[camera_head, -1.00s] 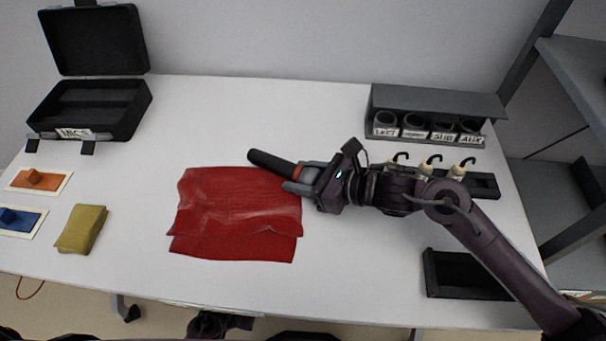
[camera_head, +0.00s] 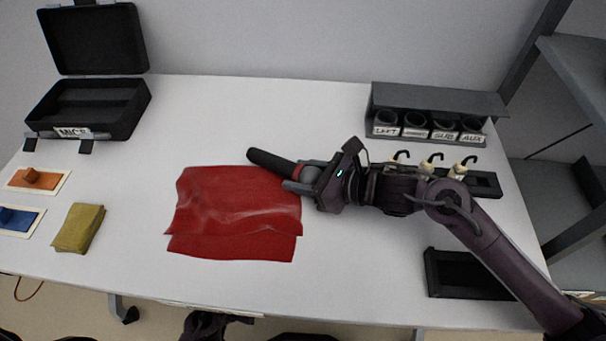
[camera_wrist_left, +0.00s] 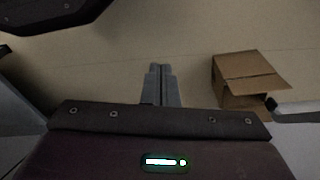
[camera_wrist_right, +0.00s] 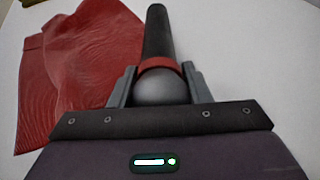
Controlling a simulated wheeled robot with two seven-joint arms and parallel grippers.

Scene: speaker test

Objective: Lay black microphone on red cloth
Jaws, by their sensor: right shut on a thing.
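The black microphone (camera_head: 270,160) has a dark handle, a red ring and a grey head. My right gripper (camera_head: 294,178) is shut on it around the head end, and the handle points to the upper left, by the cloth's far right corner. In the right wrist view the microphone (camera_wrist_right: 157,35) extends straight out from between the fingers, beside the cloth (camera_wrist_right: 85,60). Whether it touches the table is unclear. The red cloth (camera_head: 235,215) lies wrinkled and partly folded on the table. My left gripper (camera_wrist_left: 162,70) is shut and empty, over the floor.
An open black case (camera_head: 130,112) stands back left on the white table (camera_head: 350,280). A labelled rack (camera_head: 440,100) and a black tray (camera_head: 465,285) are right.

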